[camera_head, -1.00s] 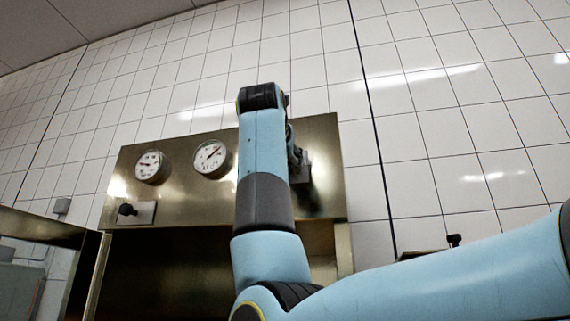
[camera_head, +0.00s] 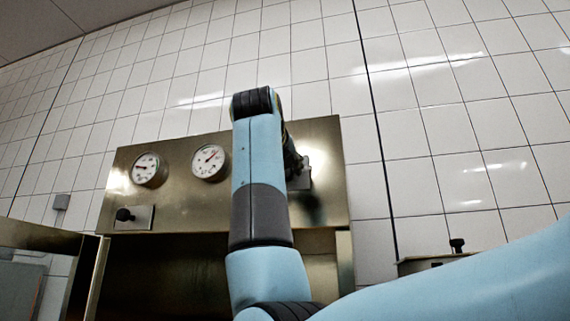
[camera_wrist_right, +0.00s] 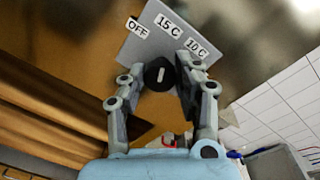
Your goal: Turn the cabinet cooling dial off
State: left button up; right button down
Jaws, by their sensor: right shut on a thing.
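The cabinet's cooling dial (camera_wrist_right: 159,74) is a round black knob with a white mark, on a grey plate (camera_wrist_right: 143,48) lettered OFF, 15 C and 10 C. The mark points up in the right wrist view, roughly toward 15 C; its exact setting is hard to tell. My right gripper (camera_wrist_right: 160,88) has one finger on each side of the dial and is shut on it. In the head view the right gripper (camera_head: 294,163) is at the right part of the brass cabinet panel (camera_head: 215,194), partly behind my arm, with the dial hidden. My left gripper is not in view.
Two round gauges (camera_head: 209,162) (camera_head: 149,170) sit on the panel to the left of my arm. A black knob (camera_head: 124,214) on a small plate is below them. The cabinet opening is dark below the panel. A white tiled wall is behind.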

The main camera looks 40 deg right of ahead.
jog(key=shift+w+n+g+p, duration=0.1)
jog(key=shift+n+g+p, duration=0.2)
jog(key=shift+n+p, duration=2.8)
jog(key=shift+f+n+b, duration=0.1)
jog(key=shift+n+b, duration=0.75)
jog(key=shift+n, duration=0.25)
jog(key=c, duration=1)
grip_release()
jog(key=shift+o, duration=0.2)
